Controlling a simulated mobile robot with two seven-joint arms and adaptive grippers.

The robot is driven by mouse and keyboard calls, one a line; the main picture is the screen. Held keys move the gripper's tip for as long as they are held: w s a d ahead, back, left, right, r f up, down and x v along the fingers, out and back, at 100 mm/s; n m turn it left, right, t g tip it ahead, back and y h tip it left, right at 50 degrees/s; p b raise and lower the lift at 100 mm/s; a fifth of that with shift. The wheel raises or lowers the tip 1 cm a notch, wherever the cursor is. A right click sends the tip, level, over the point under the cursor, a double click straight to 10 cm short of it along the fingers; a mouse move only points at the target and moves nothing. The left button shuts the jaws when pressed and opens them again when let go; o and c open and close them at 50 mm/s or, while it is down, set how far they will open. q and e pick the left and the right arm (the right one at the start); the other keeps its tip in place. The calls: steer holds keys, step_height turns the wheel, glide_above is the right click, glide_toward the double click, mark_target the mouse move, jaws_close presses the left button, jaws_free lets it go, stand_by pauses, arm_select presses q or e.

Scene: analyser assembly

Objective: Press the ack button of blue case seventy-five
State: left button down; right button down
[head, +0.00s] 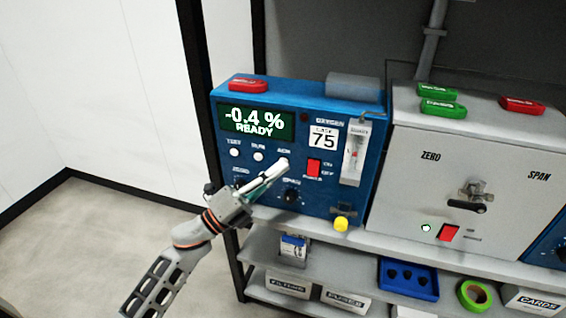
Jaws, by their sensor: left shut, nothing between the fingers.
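The blue case (360,200) stands on the shelf unit with a "CASE 75" label (323,137). Its green display (255,121) reads "-0.4 % READY". Below the display is a row of white buttons: TEST (234,152), RUN (258,156) and ACK (284,162). My left gripper (281,168) is shut and empty, its fingertips at the ACK button and partly covering it. I cannot tell whether the tips touch the button. The gripper also hides part of the knob area under the buttons. My right gripper is out of view.
A grey case (480,145) with a black handle stands right of the blue case. Red (248,85) and green (437,91) tags lie on top of the cases. Boxes, a blue tray (409,292) and green tape (475,295) sit on the shelf below. The floor at left is clear.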

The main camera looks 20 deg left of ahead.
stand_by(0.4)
arm_select(q)
steer(key=shift+s, duration=0.8)
steer(key=s+p, duration=0.1)
steer(key=s, duration=0.4)
steer(key=shift+a, duration=0.1)
stand_by(0.6)
